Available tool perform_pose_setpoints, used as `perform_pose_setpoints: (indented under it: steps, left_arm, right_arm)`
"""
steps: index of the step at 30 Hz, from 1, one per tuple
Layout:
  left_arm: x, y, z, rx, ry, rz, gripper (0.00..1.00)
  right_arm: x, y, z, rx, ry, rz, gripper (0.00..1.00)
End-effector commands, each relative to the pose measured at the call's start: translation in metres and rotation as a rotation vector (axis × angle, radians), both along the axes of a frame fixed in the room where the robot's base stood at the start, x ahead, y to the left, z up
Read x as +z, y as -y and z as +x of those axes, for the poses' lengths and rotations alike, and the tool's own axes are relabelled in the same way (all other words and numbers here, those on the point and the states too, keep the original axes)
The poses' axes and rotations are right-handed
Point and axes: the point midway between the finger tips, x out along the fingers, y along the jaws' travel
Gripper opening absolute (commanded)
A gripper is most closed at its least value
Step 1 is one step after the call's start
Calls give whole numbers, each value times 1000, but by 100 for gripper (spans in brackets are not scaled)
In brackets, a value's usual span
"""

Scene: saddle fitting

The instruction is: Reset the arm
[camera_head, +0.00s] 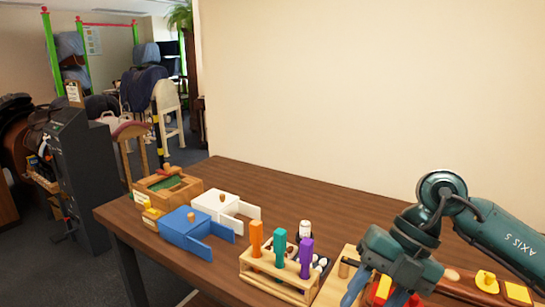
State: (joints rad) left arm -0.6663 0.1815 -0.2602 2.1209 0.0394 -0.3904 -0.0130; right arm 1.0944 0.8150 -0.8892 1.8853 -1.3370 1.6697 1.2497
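My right arm (492,230), teal and marked "AXIS 5", comes in from the right edge and bends down over the table's front right. My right gripper (376,296) hangs over a light wooden board at the bottom edge. Its two blue fingers stand apart, and a red and yellow piece shows between them, seemingly on the board behind. The fingertips are close to the frame's lower edge, so contact with anything there is hard to see. My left gripper is not in view.
A wooden rack (272,284) with orange, teal and purple handled tools stands left of my gripper. A blue box (185,225), a white box (222,203) and a wooden box (165,187) are farther left. Yellow pieces (487,281) lie at right. The table's back middle is clear.

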Motion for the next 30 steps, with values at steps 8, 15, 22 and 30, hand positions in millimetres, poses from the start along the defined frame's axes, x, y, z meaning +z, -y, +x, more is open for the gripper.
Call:
perform_pose_setpoints:
  steps: [8, 15, 22, 30]
  left_arm:
    - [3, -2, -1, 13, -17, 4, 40]
    - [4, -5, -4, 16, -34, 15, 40]
    - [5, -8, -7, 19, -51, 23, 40]
    - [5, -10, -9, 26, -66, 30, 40]
  right_arm:
    - [17, -118, -48, 41, -180, 804, 45]
    - [45, -135, -19, -444, -279, 1427, 45]
    - [-33, -80, 23, -1257, -343, 1563, 45]
    - [-192, -19, -35, -2044, -469, 1133, 45]
